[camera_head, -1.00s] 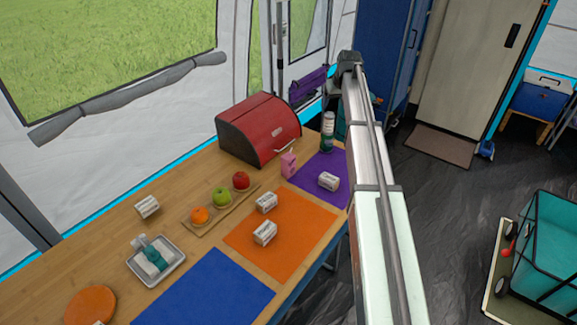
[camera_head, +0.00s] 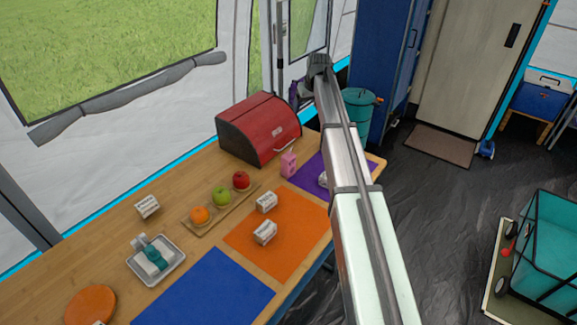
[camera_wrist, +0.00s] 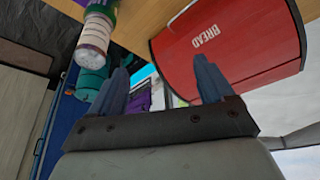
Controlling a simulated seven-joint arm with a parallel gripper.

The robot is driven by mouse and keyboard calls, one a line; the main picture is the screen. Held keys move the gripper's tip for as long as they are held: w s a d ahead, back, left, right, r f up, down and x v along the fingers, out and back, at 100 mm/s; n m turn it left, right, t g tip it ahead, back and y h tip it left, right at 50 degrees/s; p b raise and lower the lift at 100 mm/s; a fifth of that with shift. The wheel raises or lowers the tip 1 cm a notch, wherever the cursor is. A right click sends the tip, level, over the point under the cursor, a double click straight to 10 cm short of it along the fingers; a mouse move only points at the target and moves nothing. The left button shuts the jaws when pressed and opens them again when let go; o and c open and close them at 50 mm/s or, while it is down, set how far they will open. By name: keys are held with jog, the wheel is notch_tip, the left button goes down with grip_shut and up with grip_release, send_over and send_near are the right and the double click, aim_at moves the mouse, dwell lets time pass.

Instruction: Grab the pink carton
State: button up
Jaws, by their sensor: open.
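The small pink carton (camera_head: 288,164) stands upright on the wooden table, in front of the red bread box and beside the purple mat's left edge. I cannot make it out in the wrist view. My gripper's two blue-grey fingers (camera_wrist: 162,75) are spread apart in the wrist view, with nothing between them. In the head view my arm reaches out past the carton's right side. Its far end is high in the picture, and the fingers cannot be made out there.
The red bread box (camera_head: 258,128) is close by; it also shows in the wrist view (camera_wrist: 228,55), beside a capped bottle (camera_wrist: 96,36). A fruit board (camera_head: 208,222) is left. A teal bin (camera_head: 358,112) stands beyond the table.

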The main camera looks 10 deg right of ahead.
jog(key=a+f, duration=0.1)
jog(key=a, duration=0.4)
jog(key=n+g, duration=0.4)
jog(key=n, duration=0.2)
send_over(288, 155)
notch_tip(288, 155, down, 3)
jog(key=shift+h, duration=0.4)
jog(key=f, duration=0.8)
jog(key=shift+d+f, duration=0.3)
jog(key=shift+a+f, duration=0.15)
jog(key=shift+f, duration=1.15)
jog(key=shift+a+f, duration=0.1)
jog(key=shift+f, duration=1.2)
jog(key=shift+c, duration=0.4)
jog(key=c, duration=1)
jog(key=shift+o, duration=0.2)
